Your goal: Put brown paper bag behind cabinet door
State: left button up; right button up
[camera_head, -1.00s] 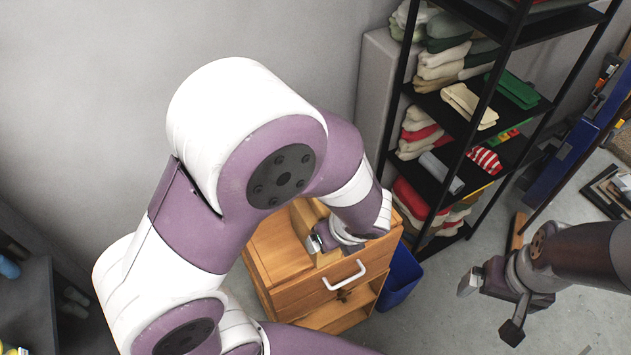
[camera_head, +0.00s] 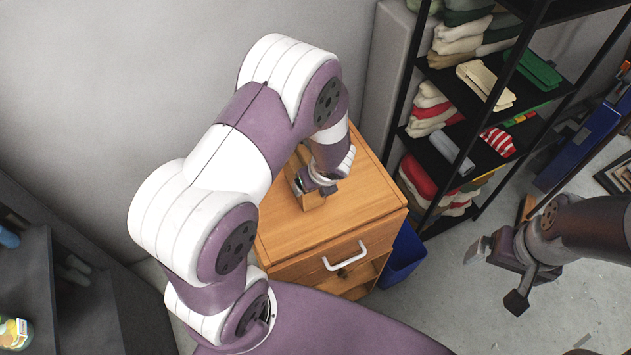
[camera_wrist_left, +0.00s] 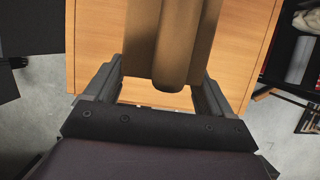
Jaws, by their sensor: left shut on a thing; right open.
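The brown paper bag (camera_wrist_left: 172,45) is between the fingers of my left gripper (camera_wrist_left: 160,80) in the left wrist view, with wood behind it. In the head view my left gripper (camera_head: 316,186) is shut on the bag (camera_head: 312,201), over the top of the wooden cabinet (camera_head: 360,200). I cannot tell whether the bag touches the top. The cabinet's front has a white handle (camera_head: 346,258), with an opening partly visible below it; the door's state is unclear. My right gripper (camera_head: 496,275) is open and empty, right of the cabinet.
A blue bin (camera_head: 405,258) stands against the cabinet's right side. A black shelf rack (camera_head: 428,160) with folded cloths is behind it to the right. A grey wall is behind the cabinet. A dark shelf unit (camera_head: 35,270) is at left. Floor shows at right.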

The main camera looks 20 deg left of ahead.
pick_arm(q)
jog(key=shift+f, duration=0.1)
jog(key=shift+f, duration=0.2)
jog(key=o, duration=1)
jog(key=shift+o, duration=0.8)
jog(key=shift+r, duration=0.15)
